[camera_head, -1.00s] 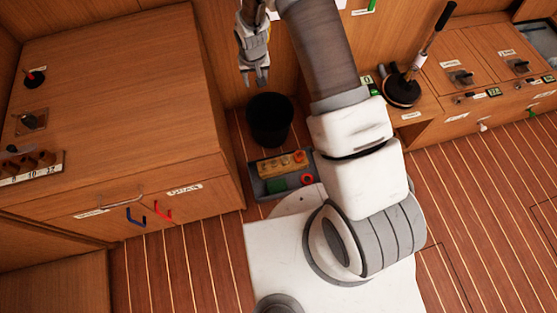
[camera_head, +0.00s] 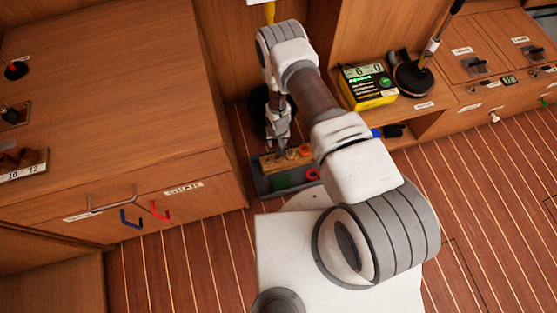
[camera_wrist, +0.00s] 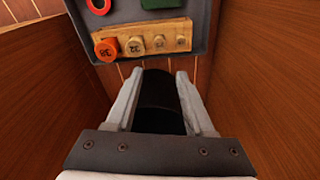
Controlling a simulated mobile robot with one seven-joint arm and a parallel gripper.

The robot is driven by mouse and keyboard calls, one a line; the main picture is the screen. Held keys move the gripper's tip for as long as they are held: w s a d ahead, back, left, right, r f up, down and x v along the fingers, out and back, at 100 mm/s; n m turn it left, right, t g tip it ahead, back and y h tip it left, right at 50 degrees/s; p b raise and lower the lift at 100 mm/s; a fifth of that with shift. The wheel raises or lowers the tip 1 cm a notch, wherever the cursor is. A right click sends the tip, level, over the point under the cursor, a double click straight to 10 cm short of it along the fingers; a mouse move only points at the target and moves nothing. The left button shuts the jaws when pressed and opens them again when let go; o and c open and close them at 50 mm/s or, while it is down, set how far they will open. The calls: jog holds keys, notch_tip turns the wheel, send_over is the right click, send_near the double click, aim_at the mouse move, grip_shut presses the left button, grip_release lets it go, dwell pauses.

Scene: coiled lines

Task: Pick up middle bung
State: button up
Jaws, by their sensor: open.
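Several round bungs sit in a row in a wooden block (camera_wrist: 150,32) in a grey tray (camera_wrist: 203,30). In the wrist view they run from a large orange bung marked 38 (camera_wrist: 107,50), past a tan bung marked 32 (camera_wrist: 135,46) and a smaller bung (camera_wrist: 159,43), to the smallest bung (camera_wrist: 182,42) at the right. My gripper (camera_wrist: 160,74) is open and empty, its fingertips just short of the row in that view. In the head view my gripper (camera_head: 281,147) hangs over the tray's back side and partly hides the wooden block (camera_head: 268,163).
A dark bucket (camera_head: 256,108) stands behind my gripper. The tray also holds a green item (camera_head: 283,181) and a red ring (camera_head: 312,174). Wooden cabinet walls (camera_wrist: 35,85) stand close on both sides. A yellow meter (camera_head: 368,86) sits on the right shelf.

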jog(key=b, duration=0.4)
send_over(277, 157)
jog(key=f, duration=1)
jog(key=shift+s, duration=0.25)
jog(key=shift+w+d+f+b, duration=0.1)
jog(key=shift+f+b, duration=0.7)
jog(key=shift+f, duration=0.6)
jog(key=shift+w+f+b, duration=0.1)
jog(key=shift+f+b, duration=0.65)
jog(key=shift+f, duration=0.65)
jog(key=shift+s, duration=0.1)
grip_shut()
